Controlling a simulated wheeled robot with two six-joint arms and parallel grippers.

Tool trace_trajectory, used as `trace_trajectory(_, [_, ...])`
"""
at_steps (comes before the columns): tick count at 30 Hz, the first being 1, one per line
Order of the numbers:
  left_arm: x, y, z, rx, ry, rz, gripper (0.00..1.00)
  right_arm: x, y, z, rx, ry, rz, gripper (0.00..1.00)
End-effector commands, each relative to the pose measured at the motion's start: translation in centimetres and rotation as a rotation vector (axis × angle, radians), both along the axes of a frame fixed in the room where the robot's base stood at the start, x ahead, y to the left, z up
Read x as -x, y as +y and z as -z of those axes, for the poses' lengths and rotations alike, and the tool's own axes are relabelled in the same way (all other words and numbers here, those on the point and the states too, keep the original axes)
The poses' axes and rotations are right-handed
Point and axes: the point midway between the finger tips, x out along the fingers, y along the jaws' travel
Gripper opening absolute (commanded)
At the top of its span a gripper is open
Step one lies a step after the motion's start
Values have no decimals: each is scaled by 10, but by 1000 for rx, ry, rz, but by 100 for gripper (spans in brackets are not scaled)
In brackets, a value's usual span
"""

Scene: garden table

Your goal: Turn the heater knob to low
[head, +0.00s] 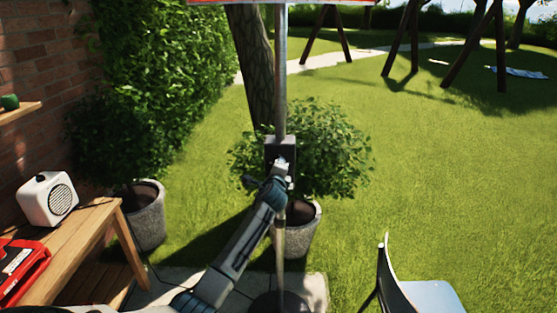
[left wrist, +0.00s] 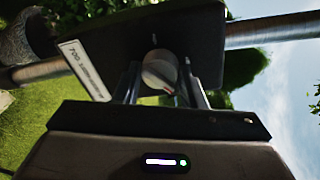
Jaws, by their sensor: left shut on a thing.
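The heater's dark control box (head: 280,148) is fixed on a grey upright pole (head: 281,70) in the middle of the head view. In the left wrist view the box (left wrist: 120,45) carries a round grey knob (left wrist: 160,70) and a white label strip (left wrist: 82,70). My left gripper (head: 278,165) is at the front of the box. In the left wrist view its fingers (left wrist: 162,85) are shut on the knob, one on each side. The knob's setting marks are too small to read. My right gripper is not in view.
A wooden bench (head: 85,245) with a white speaker (head: 48,199) and a red case (head: 20,268) stands at the left. Potted shrubs stand behind the pole. A chair (head: 425,294) is at the lower right. Open grass lies to the right.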

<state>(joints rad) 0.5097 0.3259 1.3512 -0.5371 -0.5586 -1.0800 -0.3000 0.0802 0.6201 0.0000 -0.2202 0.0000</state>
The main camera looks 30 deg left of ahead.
Motion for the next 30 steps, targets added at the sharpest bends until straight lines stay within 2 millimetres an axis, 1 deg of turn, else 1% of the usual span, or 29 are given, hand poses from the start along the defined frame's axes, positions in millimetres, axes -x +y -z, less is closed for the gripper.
trace_trajectory(1, [0,0,-6,-35,24,0,14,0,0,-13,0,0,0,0])
trace_trajectory(3, [0,0,-6,-92,60,0,14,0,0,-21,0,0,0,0])
trace_trajectory(12, [0,-1,-4,-313,194,0,14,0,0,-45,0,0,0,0])
trace_trajectory(21, [-1,-1,-2,-462,284,-1,14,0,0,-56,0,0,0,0])
trace_trajectory(30, [-1,-2,-1,-521,321,0,14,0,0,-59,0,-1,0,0])
